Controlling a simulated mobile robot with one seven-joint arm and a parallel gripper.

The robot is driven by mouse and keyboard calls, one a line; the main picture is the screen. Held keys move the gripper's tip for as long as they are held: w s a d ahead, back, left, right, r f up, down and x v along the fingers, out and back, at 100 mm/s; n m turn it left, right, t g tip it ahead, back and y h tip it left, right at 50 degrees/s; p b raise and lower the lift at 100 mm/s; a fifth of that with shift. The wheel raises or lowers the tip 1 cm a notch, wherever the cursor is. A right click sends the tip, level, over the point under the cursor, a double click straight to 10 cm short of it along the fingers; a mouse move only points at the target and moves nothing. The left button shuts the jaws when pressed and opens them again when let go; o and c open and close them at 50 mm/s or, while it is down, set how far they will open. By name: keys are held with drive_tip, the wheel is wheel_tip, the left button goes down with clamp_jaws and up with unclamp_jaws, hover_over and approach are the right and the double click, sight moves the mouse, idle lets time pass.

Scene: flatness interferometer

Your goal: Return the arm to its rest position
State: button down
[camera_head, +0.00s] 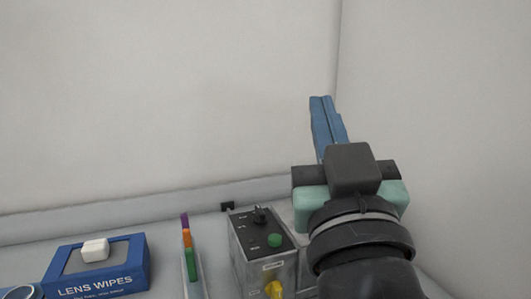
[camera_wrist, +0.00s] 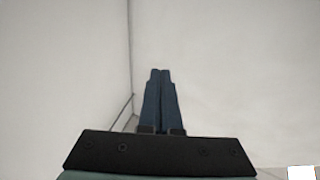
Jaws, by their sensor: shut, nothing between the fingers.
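My gripper (camera_head: 322,100) is raised in the right half of the head view, its blue fingers pointing up and away toward the wall corner. The fingers lie together with nothing between them. In the wrist view my gripper (camera_wrist: 160,72) also shows both blue fingers side by side, shut and empty, against bare walls. My dark wrist and arm cover the lower right of the head view and hide part of what stands behind them.
A grey control box (camera_head: 262,248) with a green button and a yellow part stands just left of my arm. A holder with coloured sticks (camera_head: 188,250) and a blue lens wipes box (camera_head: 133,262) are further left. Pale walls (camera_head: 160,100) close off the back and right.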

drive_tip(key=s+a+r+t, duration=0.4)
drive_tip(key=s+a+r, duration=0.2)
drive_tip(key=s+r, duration=0.3)
wheel_tip(320, 180, up, 17)
drive_tip(key=m+p, duration=0.1)
drive_tip(key=p, duration=1.6)
